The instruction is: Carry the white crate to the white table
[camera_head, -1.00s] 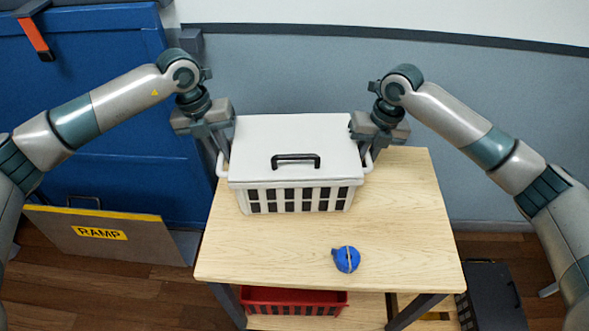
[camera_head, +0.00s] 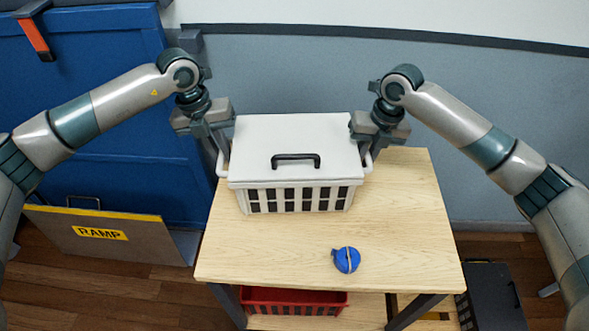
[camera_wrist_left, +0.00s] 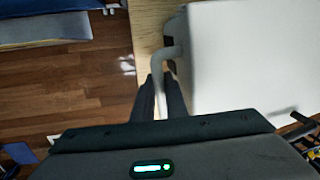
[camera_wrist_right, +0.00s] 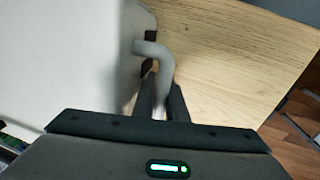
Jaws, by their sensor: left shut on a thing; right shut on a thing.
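The white crate (camera_head: 295,150) has a closed white lid with a black handle and dark slots in its front. It sits on, or very close above, a light wooden table (camera_head: 400,225); I cannot tell which. My left gripper (camera_head: 222,150) is shut on the crate's left side handle, which shows between the fingers in the left wrist view (camera_wrist_left: 160,85). My right gripper (camera_head: 368,150) is shut on the right side handle, seen between the fingers in the right wrist view (camera_wrist_right: 163,88). No white table is clearly in view.
A blue strap roll (camera_head: 346,260) lies on the wooden table in front of the crate. A red crate (camera_head: 290,300) is on the shelf below. A ramp board (camera_head: 105,235) leans at a blue cabinet (camera_head: 90,110) on the left. A black box (camera_head: 490,295) stands at lower right.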

